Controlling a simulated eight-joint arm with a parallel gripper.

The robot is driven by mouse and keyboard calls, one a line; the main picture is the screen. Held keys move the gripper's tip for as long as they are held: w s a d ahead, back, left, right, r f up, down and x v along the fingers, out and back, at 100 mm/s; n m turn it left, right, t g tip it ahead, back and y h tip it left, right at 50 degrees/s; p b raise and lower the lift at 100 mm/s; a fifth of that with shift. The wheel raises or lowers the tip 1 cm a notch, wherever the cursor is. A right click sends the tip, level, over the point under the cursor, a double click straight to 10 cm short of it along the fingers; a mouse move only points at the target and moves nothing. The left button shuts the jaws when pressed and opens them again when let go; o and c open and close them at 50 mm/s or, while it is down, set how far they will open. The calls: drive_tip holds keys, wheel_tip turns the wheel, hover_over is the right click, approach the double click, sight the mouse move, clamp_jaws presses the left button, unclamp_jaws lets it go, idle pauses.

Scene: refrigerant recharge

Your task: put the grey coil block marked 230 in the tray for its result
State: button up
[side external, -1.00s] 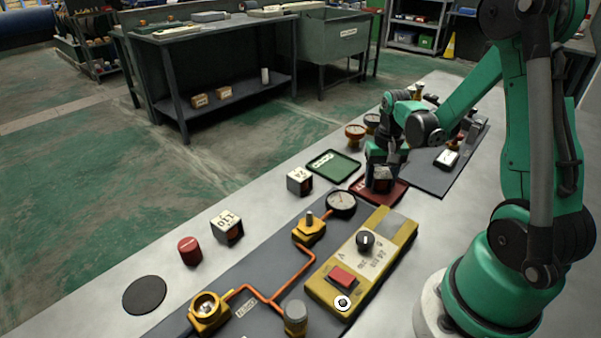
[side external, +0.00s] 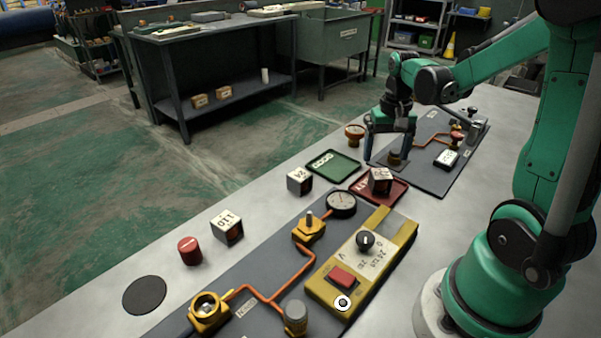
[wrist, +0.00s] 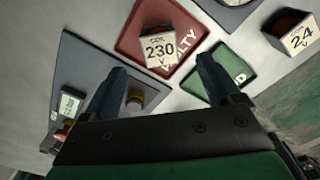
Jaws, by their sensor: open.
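The grey coil block marked 230 (side external: 380,181) sits in the red tray (side external: 401,192). In the wrist view the block (wrist: 159,47) shows its 230 label upward, and the red tray (wrist: 128,42) carries letters ending in "LTY", partly covered by the block. The green tray (side external: 334,165) beside it is empty; it also shows in the wrist view (wrist: 240,62), partly behind a finger. My gripper (side external: 387,158) is open and empty, beyond the red tray and above the near end of the far grey panel. Its fingers (wrist: 162,72) are apart from the block.
Blocks marked 24 (side external: 299,181) and 110 (side external: 227,228) stand on the bench, with a red cylinder (side external: 190,251) and a black disc (side external: 144,295). A yellow meter (side external: 360,265) and orange piping (side external: 285,283) occupy the near panel. The far panel (side external: 425,176) carries fittings.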

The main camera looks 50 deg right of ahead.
sight(381, 174)
wheel_tip(381, 174, up, 5)
drive_tip(key=w+a+r+n+t, duration=0.1)
drive_tip(key=a+n+t, duration=0.6)
drive_tip(key=a, duration=1.1)
drive_tip(key=shift+w+n, duration=0.15)
drive_tip(key=shift+n, duration=0.85)
